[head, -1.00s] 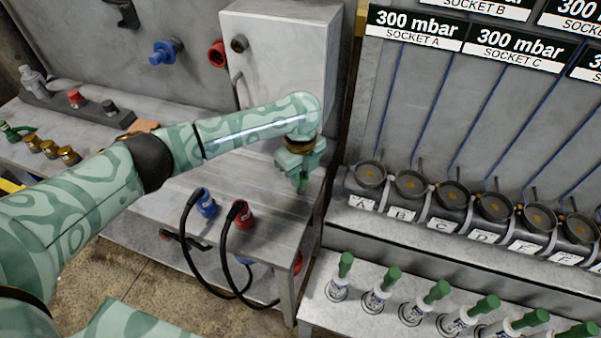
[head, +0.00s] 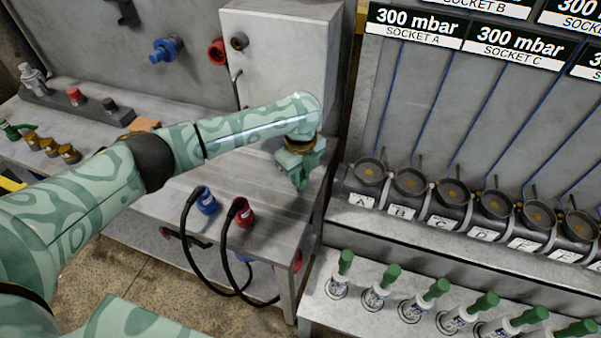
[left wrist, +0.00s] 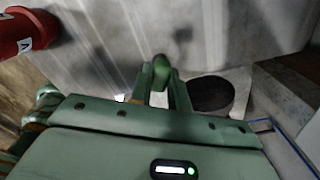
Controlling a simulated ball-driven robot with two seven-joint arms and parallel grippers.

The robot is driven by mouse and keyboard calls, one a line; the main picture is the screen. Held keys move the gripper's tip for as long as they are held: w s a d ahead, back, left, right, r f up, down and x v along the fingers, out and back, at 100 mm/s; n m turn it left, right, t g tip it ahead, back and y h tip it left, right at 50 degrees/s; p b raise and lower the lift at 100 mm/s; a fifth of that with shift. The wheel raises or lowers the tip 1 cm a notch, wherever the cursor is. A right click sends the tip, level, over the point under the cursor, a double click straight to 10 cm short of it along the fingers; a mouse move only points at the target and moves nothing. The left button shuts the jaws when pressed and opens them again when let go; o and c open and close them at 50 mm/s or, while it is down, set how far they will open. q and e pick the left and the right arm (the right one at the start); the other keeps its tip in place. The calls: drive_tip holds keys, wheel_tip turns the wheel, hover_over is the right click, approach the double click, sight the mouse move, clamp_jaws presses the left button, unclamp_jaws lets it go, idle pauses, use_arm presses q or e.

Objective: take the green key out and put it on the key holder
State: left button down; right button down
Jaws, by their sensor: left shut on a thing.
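My left gripper (head: 302,178) is over the right end of the metal bench, below the grey box, pointing down. In the left wrist view its two fingers (left wrist: 162,85) are closed on the green key (left wrist: 161,66), of which only a rounded green end shows. In that view a dark round socket-like piece (left wrist: 211,94) on a pale plate lies just right of the fingers. I cannot tell whether the key is clear of it. The key holder cannot be made out for certain. My right gripper is not in view.
A blue plug (head: 206,203) and a red plug (head: 242,214) with black cables stand on the metal bench (head: 165,207), left of the gripper. A grey box (head: 280,60) rises behind. Several green-topped bottles (head: 386,277) stand on the lower right shelf.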

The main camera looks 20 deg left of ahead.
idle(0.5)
use_arm(q)
drive_tip(key=c, duration=1.3)
unclamp_jaws()
drive_tip(key=shift+o, duration=0.2)
drive_tip(key=shift+c, duration=0.4)
wheel_tip(320, 180, up, 7)
drive_tip(key=p, duration=0.8)
drive_tip(key=shift+r, duration=0.1)
